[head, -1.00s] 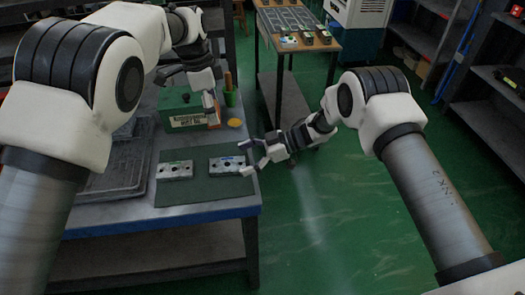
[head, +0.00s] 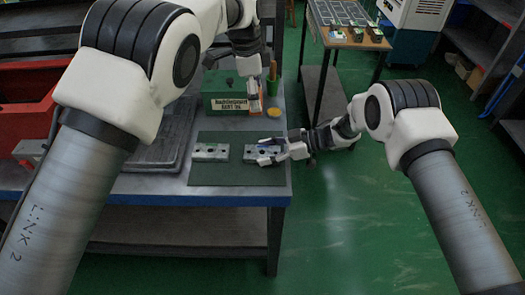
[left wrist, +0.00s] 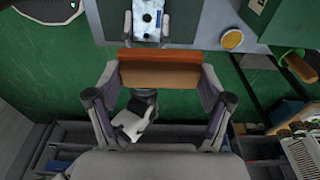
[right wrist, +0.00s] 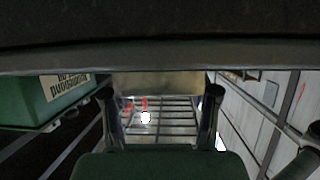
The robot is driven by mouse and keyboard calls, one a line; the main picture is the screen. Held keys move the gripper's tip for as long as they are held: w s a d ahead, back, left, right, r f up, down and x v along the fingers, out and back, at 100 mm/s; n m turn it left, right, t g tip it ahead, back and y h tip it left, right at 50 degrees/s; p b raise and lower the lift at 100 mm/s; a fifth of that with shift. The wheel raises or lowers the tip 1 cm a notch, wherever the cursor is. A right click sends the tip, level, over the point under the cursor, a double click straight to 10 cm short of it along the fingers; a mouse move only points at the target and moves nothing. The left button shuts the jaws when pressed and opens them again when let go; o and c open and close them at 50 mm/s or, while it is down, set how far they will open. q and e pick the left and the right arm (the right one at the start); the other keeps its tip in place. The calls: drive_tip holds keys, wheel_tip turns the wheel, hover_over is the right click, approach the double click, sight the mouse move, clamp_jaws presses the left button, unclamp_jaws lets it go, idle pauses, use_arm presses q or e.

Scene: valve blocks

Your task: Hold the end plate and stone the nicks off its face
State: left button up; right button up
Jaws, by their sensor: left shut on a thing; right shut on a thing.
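The end plate (head: 254,150) is a grey metal block with holes, lying at the right of the green mat. My right gripper (head: 268,152) reaches in from the right and is shut on its right end. The plate's grey edge (right wrist: 160,84) spans between the fingers in the right wrist view. My left gripper (left wrist: 160,77) is shut on a two-tone orange and tan stone (left wrist: 160,75), held up off the bench near the green box. The plate, with a blue mark on its face, also shows beyond the stone in the left wrist view (left wrist: 148,18).
A second holed plate (head: 210,152) lies left on the mat (head: 230,177). The green box (head: 222,103), a yellow dish (head: 277,119) and a green cup (head: 273,88) stand behind. A grey tray (head: 150,160) and red bin (head: 25,110) are left. The bench ends just right of the mat.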

use_arm(q)
drive_tip(key=shift+w, duration=0.1)
drive_tip(key=f, duration=0.3)
drive_tip(key=shift+a+f, duration=0.1)
drive_tip(key=shift+a, duration=0.15)
hover_over(251, 151)
wheel_tip(251, 151, down, 6)
drive_tip(key=shift+a+f, duration=0.15)
drive_tip(key=shift+f, duration=2.6)
drive_tip(key=shift+f, duration=0.4)
